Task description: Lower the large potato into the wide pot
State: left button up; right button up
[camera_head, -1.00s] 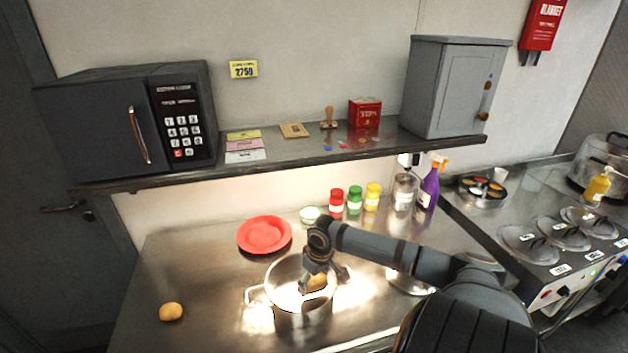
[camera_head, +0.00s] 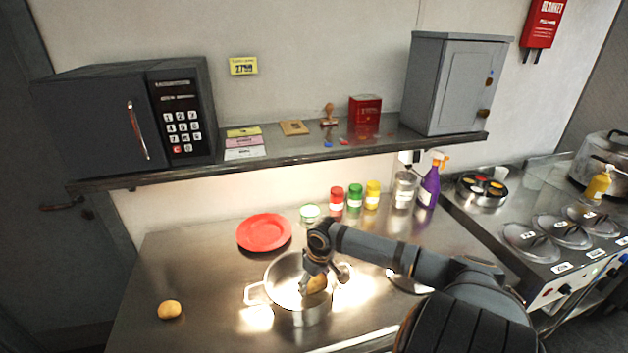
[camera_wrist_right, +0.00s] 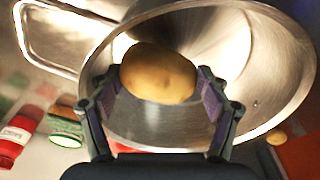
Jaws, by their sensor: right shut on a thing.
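The wide pot (camera_head: 286,301) is a shiny steel pot with side handles on the metal counter. My right gripper (camera_head: 317,276) reaches down over its mouth and is shut on a large tan potato (camera_head: 317,285). In the right wrist view the potato (camera_wrist_right: 158,74) sits between both fingertips of my right gripper (camera_wrist_right: 160,92), with the pot's inner wall (camera_wrist_right: 240,100) around and behind it. Whether the potato touches the pot floor cannot be told. A smaller potato (camera_head: 170,309) lies on the counter to the left. My left gripper is not in view.
A red plate (camera_head: 264,232) lies behind the pot. Several jars, such as the red one (camera_head: 336,199), and a purple spray bottle (camera_head: 429,188) stand along the back. A shelf (camera_head: 290,150) overhangs the counter's rear. The counter between the small potato and the pot is clear.

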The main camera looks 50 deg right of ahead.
jog(key=shift+f+b, duration=0.95)
jog(key=shift+f, duration=0.5)
dwell(0.4)
jog(key=o, duration=1.2)
jog(key=shift+o, duration=0.3)
